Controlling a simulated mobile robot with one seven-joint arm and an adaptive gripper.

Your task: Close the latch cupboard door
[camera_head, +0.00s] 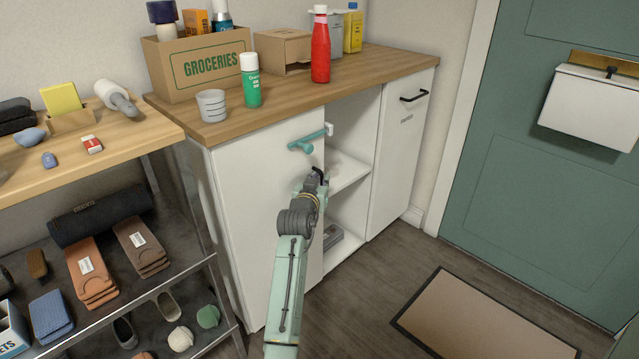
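The white cupboard door (255,190) with the teal latch handle (307,141) is on the left of the cupboard front. The handle is a lever reaching to the door's right edge, where a small pale piece (329,129) shows beside its end. The door looks nearly in line with the front; I cannot tell whether a small gap remains. My gripper (319,174) is just below the handle, by the door's right edge, with no clear contact. Its dark fingertips are small and partly hidden by my arm, so their opening is unclear. My arm covers part of the door.
Right of the door are open shelves (347,170), then another white door (400,150) with a black handle. The wooden countertop (300,108) holds a groceries box, bottles and a cup. A shoe rack (110,250) stands close on the left. Floor is clear toward the doormat (480,315).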

